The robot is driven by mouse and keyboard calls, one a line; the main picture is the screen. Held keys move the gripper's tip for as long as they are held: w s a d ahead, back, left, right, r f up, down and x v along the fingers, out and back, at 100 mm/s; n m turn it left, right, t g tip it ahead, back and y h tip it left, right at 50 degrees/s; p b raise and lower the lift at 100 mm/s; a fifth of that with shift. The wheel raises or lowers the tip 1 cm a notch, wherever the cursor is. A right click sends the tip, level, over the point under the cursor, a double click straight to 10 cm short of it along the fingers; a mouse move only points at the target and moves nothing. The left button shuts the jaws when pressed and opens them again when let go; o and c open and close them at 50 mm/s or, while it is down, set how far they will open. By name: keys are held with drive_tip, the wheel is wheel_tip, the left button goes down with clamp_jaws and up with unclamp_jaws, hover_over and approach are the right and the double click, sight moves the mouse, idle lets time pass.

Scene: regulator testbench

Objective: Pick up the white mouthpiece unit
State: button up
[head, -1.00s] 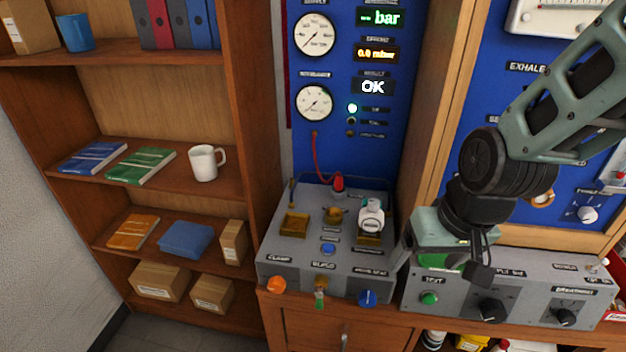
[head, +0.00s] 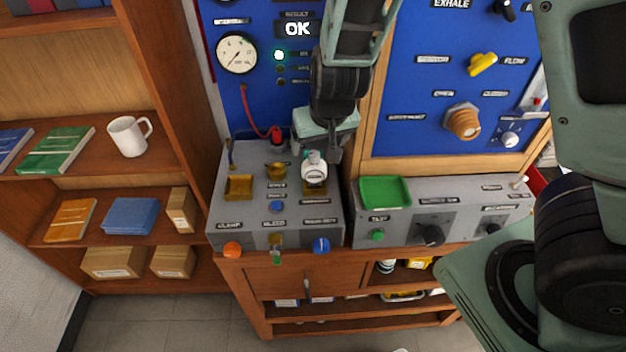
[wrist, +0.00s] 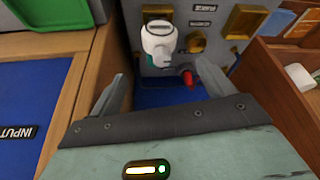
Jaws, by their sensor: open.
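The white mouthpiece unit (head: 314,165) stands on a brass-coloured mount at the right of the left grey bench unit (head: 330,222). In the wrist view the mouthpiece unit (wrist: 158,42) shows its round top and a side spout, just beyond and between the finger tips. My gripper (head: 332,150) is just behind and to the right of it in the head view, partly hidden by its own body. In the wrist view my gripper (wrist: 160,85) has its fingers spread wide with nothing between them. I see no contact with the mouthpiece unit.
A red connector on a hose (head: 276,132) is left of my gripper, near the blue panel. A brass cup (head: 277,171) and brass tray (head: 239,188) share the bench unit. A green tray (head: 385,192) sits on the right unit. Shelves (head: 165,120) stand left.

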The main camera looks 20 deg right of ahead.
sight(314, 162)
drive_tip(key=x, duration=0.4)
drive_tip(key=shift+b, duration=0.3)
drive_tip(key=shift+p+x, duration=0.4)
drive_tip(key=shift+x, duration=2.2)
drive_tip(key=shift+s+a, duration=0.1)
drive_tip(key=shift+s, duration=0.1)
drive_tip(key=c, duration=1.2)
